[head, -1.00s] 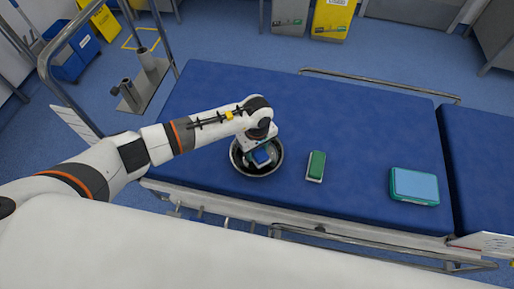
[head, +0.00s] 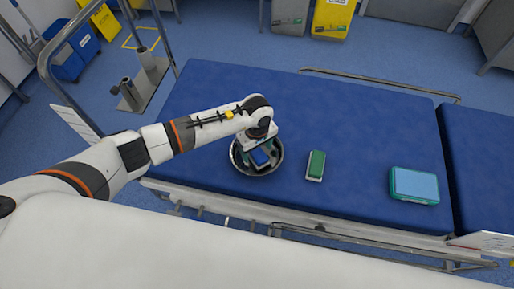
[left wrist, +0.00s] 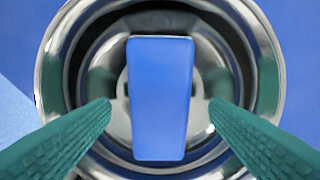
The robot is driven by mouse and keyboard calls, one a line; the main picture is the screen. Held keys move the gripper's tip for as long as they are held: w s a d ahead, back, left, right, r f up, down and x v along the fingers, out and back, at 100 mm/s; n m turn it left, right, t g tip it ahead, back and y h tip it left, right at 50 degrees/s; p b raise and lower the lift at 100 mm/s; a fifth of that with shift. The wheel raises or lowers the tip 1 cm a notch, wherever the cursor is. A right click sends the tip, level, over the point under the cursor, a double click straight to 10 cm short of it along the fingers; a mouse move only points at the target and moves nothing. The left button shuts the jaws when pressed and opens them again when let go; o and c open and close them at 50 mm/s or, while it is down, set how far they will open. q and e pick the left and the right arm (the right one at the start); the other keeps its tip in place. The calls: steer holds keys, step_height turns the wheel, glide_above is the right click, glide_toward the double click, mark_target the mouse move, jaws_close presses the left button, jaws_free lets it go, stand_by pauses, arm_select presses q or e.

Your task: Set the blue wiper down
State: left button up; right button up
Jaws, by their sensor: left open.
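The blue wiper (head: 260,158) lies inside a round shiny metal bowl (head: 278,167) on the blue operating table. In the left wrist view the blue wiper (left wrist: 160,98) is a long blue block in the middle of the bowl (left wrist: 50,75). My left gripper (head: 260,151) is over the bowl. In the left wrist view its two green fingers (left wrist: 160,108) stand apart, one on each side of the wiper, with a gap on both sides. My right gripper is not in view.
A green wiper with a white base (head: 316,165) lies on the table (head: 340,110) to the right of the bowl. A teal box with a light blue top (head: 414,185) lies farther right. The table between and behind them is clear. A metal rail (head: 380,83) runs along the far edge.

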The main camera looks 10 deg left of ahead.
mark_target(257, 152)
arm_select(q)
step_height(257, 152, up, 7)
steer(key=p, duration=0.4)
steer(key=shift+r+p, duration=0.1)
steer(key=shift+p, duration=0.2)
